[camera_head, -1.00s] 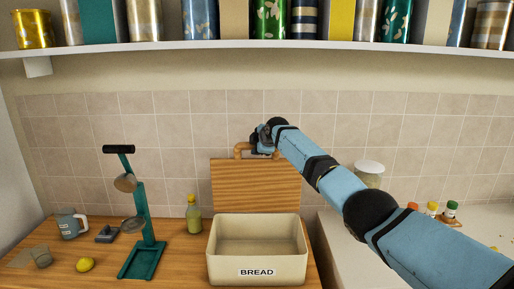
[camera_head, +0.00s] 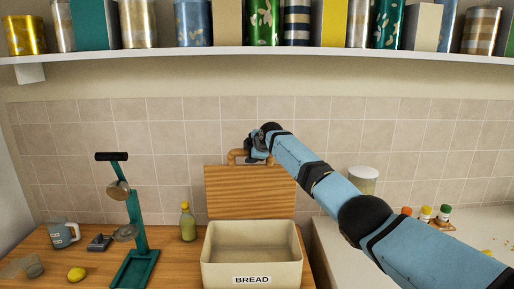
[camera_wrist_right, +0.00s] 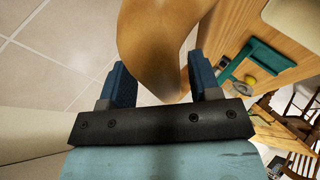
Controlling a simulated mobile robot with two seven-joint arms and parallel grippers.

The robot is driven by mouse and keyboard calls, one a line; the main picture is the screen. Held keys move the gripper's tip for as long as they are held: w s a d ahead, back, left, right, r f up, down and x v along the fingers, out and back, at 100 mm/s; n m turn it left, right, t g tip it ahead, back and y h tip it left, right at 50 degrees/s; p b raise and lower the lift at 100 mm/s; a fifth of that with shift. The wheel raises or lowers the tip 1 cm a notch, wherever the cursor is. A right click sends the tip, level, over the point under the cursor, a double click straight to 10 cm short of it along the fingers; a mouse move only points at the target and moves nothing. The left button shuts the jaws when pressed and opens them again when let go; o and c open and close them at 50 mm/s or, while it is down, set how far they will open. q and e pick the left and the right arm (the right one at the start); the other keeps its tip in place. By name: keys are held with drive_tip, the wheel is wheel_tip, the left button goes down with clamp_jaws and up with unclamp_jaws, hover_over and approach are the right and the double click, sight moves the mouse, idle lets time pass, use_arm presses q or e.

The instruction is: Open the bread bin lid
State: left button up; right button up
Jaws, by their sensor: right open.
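The cream bread bin (camera_head: 252,267) stands on the wooden counter with its empty inside showing. Its wooden lid (camera_head: 249,192) stands upright at the bin's back edge, with a brown handle (camera_head: 233,155) at the top. My right gripper (camera_head: 255,150) is at the right part of the handle. In the right wrist view its two blue fingers (camera_wrist_right: 163,84) are apart, with the curved brown handle (camera_wrist_right: 150,42) between and beyond them. Whether they touch the handle I cannot tell. My left gripper is not in view.
A lidded jar (camera_head: 363,180) and small spice jars (camera_head: 425,214) are at right. A shelf (camera_head: 260,51) with tins runs above.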

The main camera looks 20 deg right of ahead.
drive_tip(key=b+v, duration=0.2)
drive_tip(key=v, duration=1.1)
drive_tip(key=shift+r, duration=0.2)
drive_tip(key=shift+s, duration=0.15)
